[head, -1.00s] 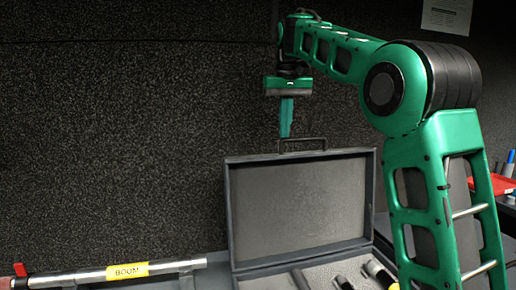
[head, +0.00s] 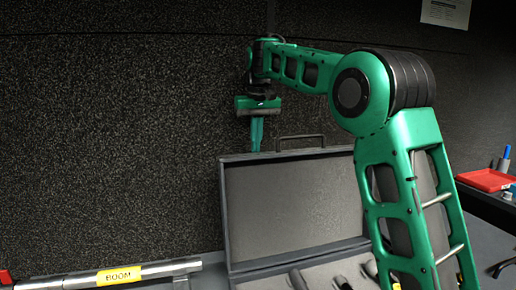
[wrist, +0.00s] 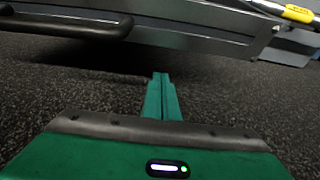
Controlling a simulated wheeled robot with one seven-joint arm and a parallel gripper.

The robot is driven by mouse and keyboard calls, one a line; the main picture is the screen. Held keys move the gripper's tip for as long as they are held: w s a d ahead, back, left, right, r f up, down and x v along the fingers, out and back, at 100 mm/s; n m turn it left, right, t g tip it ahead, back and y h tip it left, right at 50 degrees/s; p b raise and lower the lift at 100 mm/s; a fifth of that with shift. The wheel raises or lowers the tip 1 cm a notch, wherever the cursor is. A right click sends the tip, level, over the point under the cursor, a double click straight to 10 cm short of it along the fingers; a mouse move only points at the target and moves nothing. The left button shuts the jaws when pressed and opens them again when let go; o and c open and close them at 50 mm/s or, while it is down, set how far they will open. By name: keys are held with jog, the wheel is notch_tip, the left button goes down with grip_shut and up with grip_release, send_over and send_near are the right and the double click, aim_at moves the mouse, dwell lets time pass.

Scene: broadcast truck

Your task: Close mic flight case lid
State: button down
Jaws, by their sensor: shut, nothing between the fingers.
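The mic flight case (head: 232,268) is grey and stands open, with its lid (head: 290,205) raised upright at the back. A dark handle (head: 300,138) sits on the lid's top edge. Dark microphones (head: 343,283) lie in the foam in the case's base, partly cut off by the frame. My gripper (head: 256,150) points down at the lid's upper left, left of the handle, apart from it and shut with nothing in it. In the wrist view my shut fingers (wrist: 161,78) are near the lid's edge, and the handle (wrist: 65,24) is at upper left.
A boom pole (head: 75,281) with a yellow label lies left of the case. A red tray (head: 487,180) and a blue marker (head: 506,153) are on a surface at right. A dark textured wall (head: 110,130) is behind. My arm hides the case's right side.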

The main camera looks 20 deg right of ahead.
jog(key=shift+s+r, duration=0.1)
jog(key=shift+s, duration=1.85)
jog(key=shift+s, duration=0.1)
